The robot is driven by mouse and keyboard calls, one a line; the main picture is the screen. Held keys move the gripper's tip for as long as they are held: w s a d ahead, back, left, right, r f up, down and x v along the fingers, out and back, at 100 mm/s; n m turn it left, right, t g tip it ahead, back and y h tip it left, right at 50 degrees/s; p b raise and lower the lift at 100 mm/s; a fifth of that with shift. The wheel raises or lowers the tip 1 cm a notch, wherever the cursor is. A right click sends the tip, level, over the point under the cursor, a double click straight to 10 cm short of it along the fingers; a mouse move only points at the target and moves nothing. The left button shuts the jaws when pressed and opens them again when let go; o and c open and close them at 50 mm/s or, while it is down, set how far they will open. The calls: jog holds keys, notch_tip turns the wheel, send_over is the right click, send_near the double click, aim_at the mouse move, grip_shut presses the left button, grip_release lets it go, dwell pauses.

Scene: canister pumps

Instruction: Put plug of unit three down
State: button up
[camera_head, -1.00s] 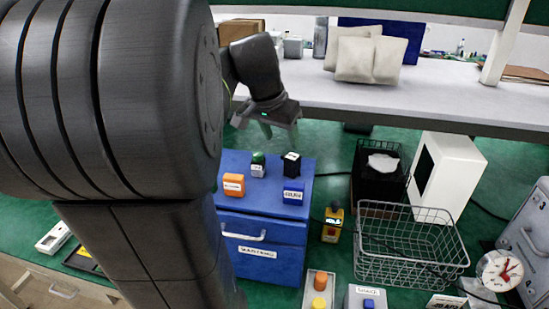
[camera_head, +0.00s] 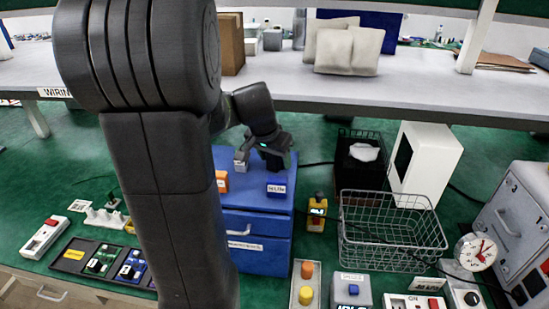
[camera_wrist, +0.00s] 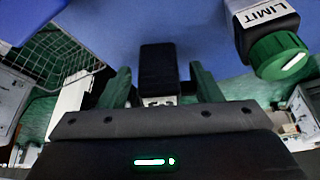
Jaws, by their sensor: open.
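My gripper (camera_head: 272,160) is over the top of the blue cabinet (camera_head: 262,229). In the wrist view its two green fingers stand apart, one on each side of a black block (camera_wrist: 158,68). A gap shows beside the block, so the fingers are open around it. In the head view the block is hidden or merges with my dark gripper. I cannot read a marking that tells whether it is the plug of unit three. A block labelled LIMIT with a green knob (camera_wrist: 280,55) stands beside it in the wrist view.
An orange block (camera_head: 222,182) and a blue block (camera_head: 278,191) also sit on the cabinet. A yellow device (camera_head: 317,212) and a wire basket (camera_head: 392,235) stand to its right. Button boxes (camera_head: 350,290) stand in front. The white shelf (camera_head: 400,90) runs behind.

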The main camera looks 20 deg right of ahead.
jog(key=c, duration=1.1)
jog(key=shift+c, duration=0.2)
